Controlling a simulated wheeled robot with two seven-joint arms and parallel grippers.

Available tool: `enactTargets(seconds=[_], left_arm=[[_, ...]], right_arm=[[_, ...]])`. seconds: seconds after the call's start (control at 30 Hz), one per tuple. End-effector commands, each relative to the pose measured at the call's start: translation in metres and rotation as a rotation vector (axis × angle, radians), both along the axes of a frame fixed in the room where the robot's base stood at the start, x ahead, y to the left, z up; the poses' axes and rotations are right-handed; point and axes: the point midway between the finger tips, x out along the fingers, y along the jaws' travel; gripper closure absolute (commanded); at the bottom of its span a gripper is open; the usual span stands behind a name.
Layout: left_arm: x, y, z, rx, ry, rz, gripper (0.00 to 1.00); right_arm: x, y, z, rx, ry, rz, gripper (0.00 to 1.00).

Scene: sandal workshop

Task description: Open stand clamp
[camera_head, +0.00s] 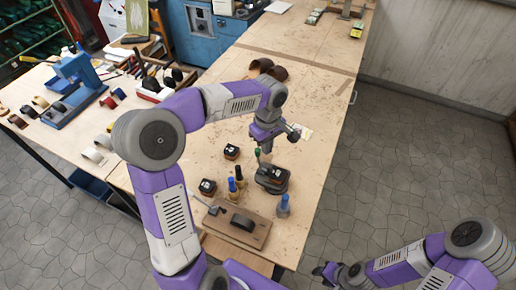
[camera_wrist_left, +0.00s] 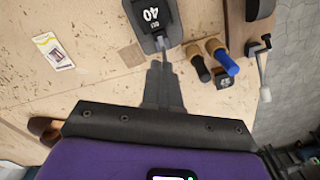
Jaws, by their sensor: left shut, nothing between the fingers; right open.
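A wooden board (camera_head: 222,216) with a dark block (camera_head: 242,222) and a thin lever (camera_head: 205,204) lies at the table's front edge; it looks like the stand with its clamp. It also shows at the upper right of the left wrist view, its board (camera_wrist_left: 236,30) partly cut off and its lever (camera_wrist_left: 264,78) at the right. My left gripper (camera_head: 266,147) is shut and empty, pointing down beyond the board, near a dark piece (camera_head: 272,178) labelled 40 (camera_wrist_left: 150,14). My right gripper (camera_head: 326,270) is open, low at the right, off the table.
A blue press (camera_head: 75,85) and tools fill the left table. The table's right and far parts are mostly clear.

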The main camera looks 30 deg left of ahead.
Motion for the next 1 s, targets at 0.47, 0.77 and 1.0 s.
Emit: enactTargets(seconds=[0.47,0.77,1.0], left_arm=[[0.0,0.0,-0.006,0.0,0.0,0.0,1.0],[0.0,0.0,-0.025,0.0,0.001,0.0,1.0],[0.0,0.0,-0.04,0.0,0.0,0.0,1.0]], right_arm=[[0.0,0.0,-0.006,0.0,0.0,0.0,0.57],[0.0,0.0,-0.021,0.0,0.0,0.0,0.57],[0.0,0.0,-0.033,0.0,0.0,0.0,0.57]])
